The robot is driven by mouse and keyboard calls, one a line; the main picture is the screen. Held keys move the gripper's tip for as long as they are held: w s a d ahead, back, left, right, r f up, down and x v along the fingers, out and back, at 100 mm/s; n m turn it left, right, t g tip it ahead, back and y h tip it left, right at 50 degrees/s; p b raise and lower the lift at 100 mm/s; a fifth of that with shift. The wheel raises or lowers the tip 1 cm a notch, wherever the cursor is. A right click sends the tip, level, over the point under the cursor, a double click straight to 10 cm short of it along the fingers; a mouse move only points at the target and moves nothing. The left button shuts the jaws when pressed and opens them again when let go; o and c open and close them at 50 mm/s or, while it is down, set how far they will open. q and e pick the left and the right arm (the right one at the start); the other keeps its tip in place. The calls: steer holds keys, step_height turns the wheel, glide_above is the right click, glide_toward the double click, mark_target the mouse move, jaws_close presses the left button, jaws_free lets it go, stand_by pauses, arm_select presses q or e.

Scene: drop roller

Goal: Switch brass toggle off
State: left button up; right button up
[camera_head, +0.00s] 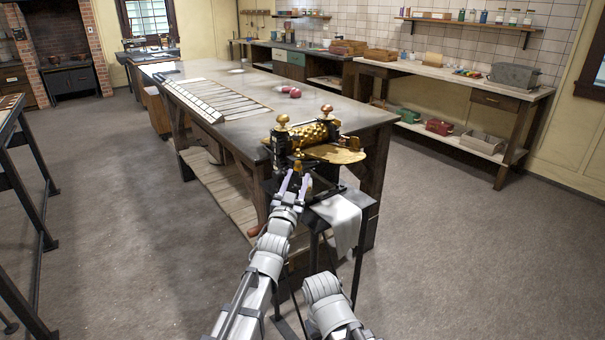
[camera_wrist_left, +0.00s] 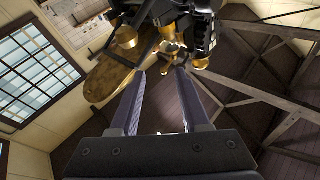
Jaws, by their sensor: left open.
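The drop roller machine has a dark frame, a patterned brass roller (camera_head: 308,135) and a round brass plate (camera_head: 342,154), and stands at the near end of the long table. My left gripper (camera_head: 294,182) is open and empty, just in front of the dark frame. In the left wrist view, its two fingers (camera_wrist_left: 160,72) point at a cluster of small brass parts. A brass piece (camera_wrist_left: 170,46) there, just beyond the fingertips, may be the toggle; I cannot tell its position. The brass plate also shows in the left wrist view (camera_wrist_left: 108,80). My right gripper is out of view.
A small dark stand with a white cloth (camera_head: 341,218) is under the machine. The long table (camera_head: 225,120) carries a slatted rack (camera_head: 215,96) and red round things (camera_head: 295,92). A side bench (camera_head: 455,75) stands at right.

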mark_target(303, 156)
arm_select(q)
steer(key=shift+t, duration=0.7)
steer(key=p+x, duration=0.1)
steer(key=x, duration=0.3)
steer(key=r+p+x, duration=0.1)
steer(key=x, duration=0.3)
steer(key=shift+s, duration=0.15)
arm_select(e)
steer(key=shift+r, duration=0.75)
arm_select(q)
steer(key=shift+c, duration=0.2)
steer(key=shift+s+h, duration=0.1)
steer(key=shift+h, duration=0.3)
jaws_close()
